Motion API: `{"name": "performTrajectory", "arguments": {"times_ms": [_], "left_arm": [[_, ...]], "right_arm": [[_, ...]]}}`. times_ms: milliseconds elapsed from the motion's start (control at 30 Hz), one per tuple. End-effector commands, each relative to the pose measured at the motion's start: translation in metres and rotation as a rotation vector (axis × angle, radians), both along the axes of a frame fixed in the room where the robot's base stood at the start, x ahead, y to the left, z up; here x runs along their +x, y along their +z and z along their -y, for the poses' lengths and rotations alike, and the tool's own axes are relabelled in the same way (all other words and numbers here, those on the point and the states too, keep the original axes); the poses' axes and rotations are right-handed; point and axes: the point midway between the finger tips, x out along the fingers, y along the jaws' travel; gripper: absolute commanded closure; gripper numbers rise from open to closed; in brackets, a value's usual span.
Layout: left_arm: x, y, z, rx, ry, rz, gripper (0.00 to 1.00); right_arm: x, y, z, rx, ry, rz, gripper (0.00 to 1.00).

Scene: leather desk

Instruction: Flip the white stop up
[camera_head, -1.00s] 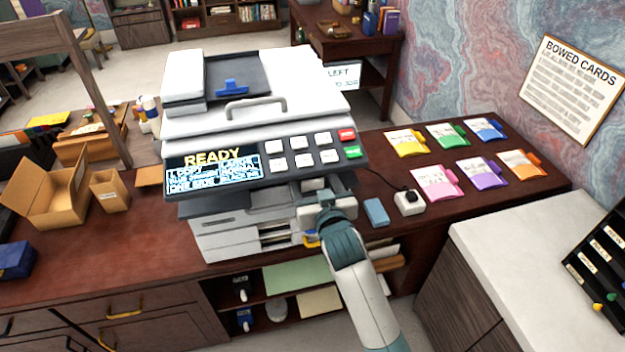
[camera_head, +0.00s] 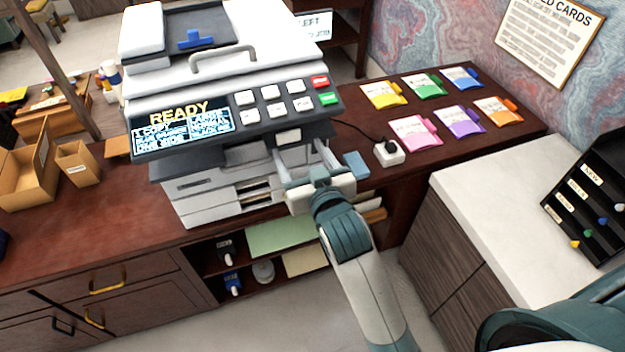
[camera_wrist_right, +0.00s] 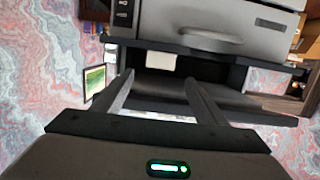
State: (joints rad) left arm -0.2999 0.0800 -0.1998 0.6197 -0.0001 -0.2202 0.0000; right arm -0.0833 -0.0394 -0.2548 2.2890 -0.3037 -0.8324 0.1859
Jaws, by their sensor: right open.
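The white stop (camera_head: 288,137) is a small pale tab at the front of the copier (camera_head: 250,45), just under its button panel. In the right wrist view the white stop (camera_wrist_right: 161,63) shows at the edge of a dark slot, roughly between and beyond my fingertips. My right gripper (camera_head: 303,157) is open in front of the copier's slot, its fingers pointing at it. In the wrist view the right gripper (camera_wrist_right: 160,80) has its two fingers spread with nothing between them. I cannot tell whether a finger touches the stop. My left gripper is out of view.
A blue block (camera_head: 356,164) and a white box with a cable (camera_head: 389,153) are on the desk close to the right of my gripper. Coloured card packs (camera_head: 418,131) lie farther right. Open cardboard boxes (camera_head: 75,163) stand left of the copier. Paper trays (camera_head: 230,195) are below the slot.

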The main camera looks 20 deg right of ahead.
Motion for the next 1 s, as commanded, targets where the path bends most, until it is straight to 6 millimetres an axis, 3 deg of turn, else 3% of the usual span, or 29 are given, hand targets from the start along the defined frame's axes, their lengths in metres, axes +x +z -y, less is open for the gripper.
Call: {"name": "performTrajectory", "arguments": {"times_ms": [200,400,1000], "left_arm": [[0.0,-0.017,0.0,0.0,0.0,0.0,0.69],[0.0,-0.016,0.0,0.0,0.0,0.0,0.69],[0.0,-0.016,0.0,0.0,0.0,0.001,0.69]], "right_arm": [[-0.043,0.005,0.001,0.001,0.0,0.001,0.34],[-0.068,0.011,0.002,0.001,0.0,-0.001,0.34],[-0.076,0.013,0.003,0.0,0.0,0.0,0.34]]}}
